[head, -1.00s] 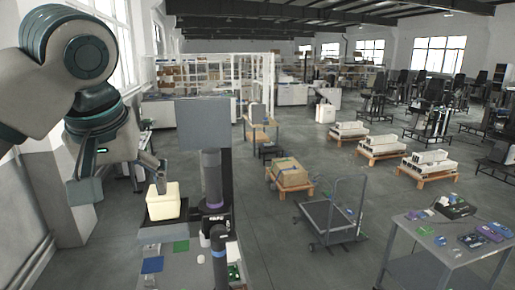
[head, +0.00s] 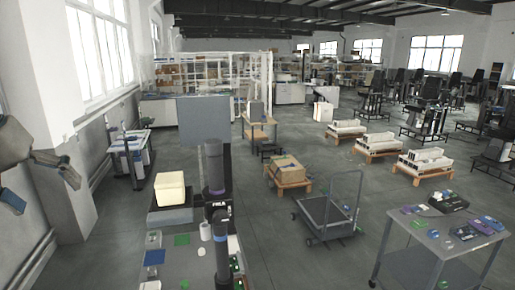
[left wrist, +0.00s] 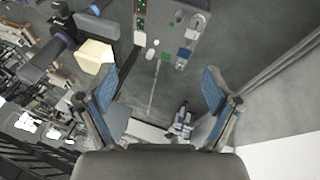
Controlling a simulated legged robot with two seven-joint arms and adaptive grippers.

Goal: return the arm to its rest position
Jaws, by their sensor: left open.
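My left gripper (head: 42,187) is at the left edge of the head view, fingers apart and pointing down, with nothing between them. Only the end of my left arm shows there, in front of the wall and pillar. In the left wrist view the two blue-padded fingers of the gripper (left wrist: 158,86) are spread wide and empty, above bare floor and apart from the bench. The cream bin (head: 170,188) stands on the workstation to the right of the gripper; it also shows in the left wrist view (left wrist: 94,56). My right gripper is not in view.
The workbench (head: 196,258) holds small blue, green and white items beside dark upright columns (head: 213,170). A pillar (head: 66,200) and wall stand at the left. A cart (head: 328,212) and a grey table (head: 425,238) stand at the right. Open floor lies between.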

